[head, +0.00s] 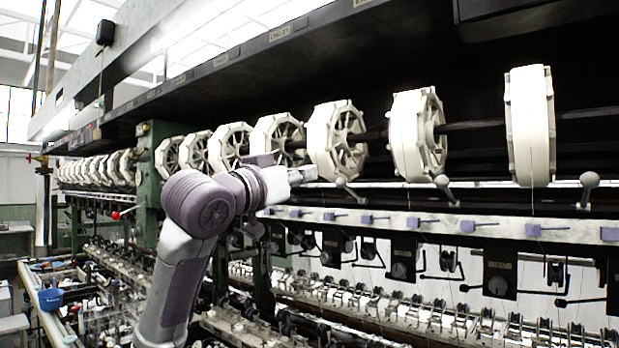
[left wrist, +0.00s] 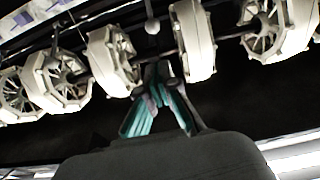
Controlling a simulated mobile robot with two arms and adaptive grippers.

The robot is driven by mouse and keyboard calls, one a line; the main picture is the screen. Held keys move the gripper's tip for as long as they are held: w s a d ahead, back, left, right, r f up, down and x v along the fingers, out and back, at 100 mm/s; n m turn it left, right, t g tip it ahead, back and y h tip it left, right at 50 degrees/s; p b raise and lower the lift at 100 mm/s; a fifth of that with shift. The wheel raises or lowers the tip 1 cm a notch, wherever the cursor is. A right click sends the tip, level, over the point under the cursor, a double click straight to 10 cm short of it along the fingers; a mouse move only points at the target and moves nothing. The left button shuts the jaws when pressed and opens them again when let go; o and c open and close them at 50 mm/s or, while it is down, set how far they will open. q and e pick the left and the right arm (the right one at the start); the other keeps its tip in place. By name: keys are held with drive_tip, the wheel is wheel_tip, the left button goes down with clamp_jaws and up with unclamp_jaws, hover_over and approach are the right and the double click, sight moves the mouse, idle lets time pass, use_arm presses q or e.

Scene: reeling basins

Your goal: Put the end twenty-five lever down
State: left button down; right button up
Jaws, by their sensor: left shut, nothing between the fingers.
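Several levers with grey ball knobs stand along the rail below the white reels. In the head view, one knob (head: 341,182) is just right of my left gripper, another (head: 442,181) is further right, and a third (head: 590,180) is near the right edge. I cannot read which one is end twenty-five. My left gripper (head: 306,174) reaches in from the left in front of the reels. In the left wrist view, my left gripper (left wrist: 160,75) is shut and empty, with a ball knob (left wrist: 152,26) beyond its fingertips, apart from them in the picture. My right gripper is out of view.
White reels (head: 337,140) hang on a dark shaft above the rail (head: 390,223) with its purple tabs. A dark overhead beam (head: 330,40) carries small labels. Reeling basins and thread guides (head: 440,310) run below. A blue container (head: 51,300) is at the lower left.

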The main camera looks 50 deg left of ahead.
use_arm(q)
drive_tip(key=shift+p+x, duration=3.1)
drive_tip(key=shift+x, duration=2.8)
drive_tip(key=shift+f, duration=0.1)
drive_tip(key=shift+f+b, duration=0.35)
drive_tip(key=shift+f, duration=0.15)
